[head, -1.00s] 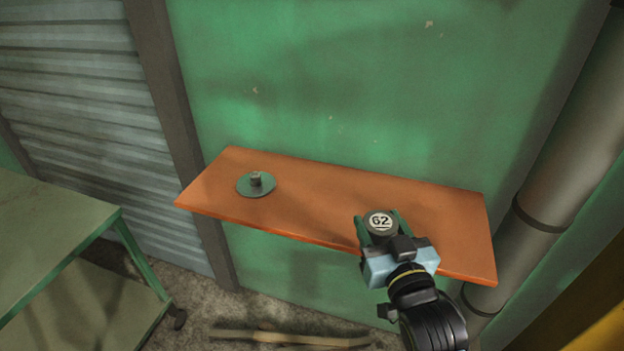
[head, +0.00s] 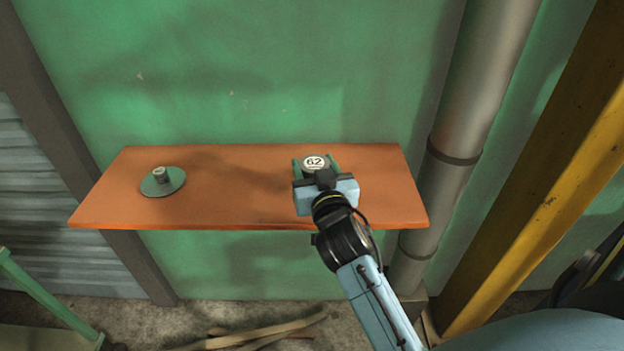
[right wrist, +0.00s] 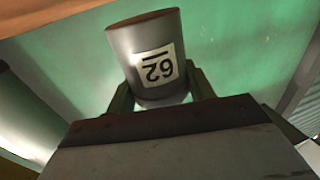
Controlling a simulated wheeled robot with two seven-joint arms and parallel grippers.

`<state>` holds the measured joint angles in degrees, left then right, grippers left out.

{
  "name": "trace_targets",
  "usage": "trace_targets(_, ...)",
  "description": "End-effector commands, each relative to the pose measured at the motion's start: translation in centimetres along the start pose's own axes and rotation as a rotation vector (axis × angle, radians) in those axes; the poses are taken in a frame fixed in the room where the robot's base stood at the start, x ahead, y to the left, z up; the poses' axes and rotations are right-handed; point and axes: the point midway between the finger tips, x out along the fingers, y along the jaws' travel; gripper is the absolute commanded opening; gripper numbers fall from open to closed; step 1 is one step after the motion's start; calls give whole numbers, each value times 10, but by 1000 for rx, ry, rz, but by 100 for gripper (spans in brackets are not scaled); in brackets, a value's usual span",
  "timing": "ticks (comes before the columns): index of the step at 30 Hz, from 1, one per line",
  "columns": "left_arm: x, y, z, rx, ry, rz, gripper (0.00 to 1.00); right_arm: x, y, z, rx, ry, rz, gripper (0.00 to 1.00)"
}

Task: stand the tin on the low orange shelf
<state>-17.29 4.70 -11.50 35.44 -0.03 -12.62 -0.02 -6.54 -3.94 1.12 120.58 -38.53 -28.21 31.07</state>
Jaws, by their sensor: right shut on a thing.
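The grey tin (head: 315,163) bears a round white 62 mark on the end that faces my head camera. In the right wrist view the tin (right wrist: 148,50) shows a square 62 label on its side, upside down in the picture. My right gripper (head: 316,166) is shut on the tin, with a green finger on either side. It holds the tin over the right part of the low orange shelf (head: 240,180). I cannot tell whether the tin's lower end touches the shelf. My left gripper is not in view.
A green disc with a grey knob (head: 162,181) sits on the shelf's left part. The shelf's middle is clear. A green wall stands behind. A grey pipe (head: 475,110) and a yellow beam (head: 550,170) rise at the right. Sticks (head: 265,333) lie on the floor below.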

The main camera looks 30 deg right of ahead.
Motion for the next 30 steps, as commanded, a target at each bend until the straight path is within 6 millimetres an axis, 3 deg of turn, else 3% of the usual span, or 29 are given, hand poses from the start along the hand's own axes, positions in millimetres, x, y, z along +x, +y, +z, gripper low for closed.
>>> trace_targets(5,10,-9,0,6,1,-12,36,0,0,26,-1,-1,0,21)
trace_targets(9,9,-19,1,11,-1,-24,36,0,0,25,0,3,-1,21)
trace_targets(16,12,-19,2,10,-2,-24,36,0,0,29,0,2,-1,21)
trace_targets(17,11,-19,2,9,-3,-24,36,0,0,30,-1,-1,-1,57)
trace_targets(21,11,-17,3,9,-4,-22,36,0,0,29,-1,-1,-1,75)
trace_targets(30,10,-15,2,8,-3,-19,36,0,0,28,-1,-1,-1,75)
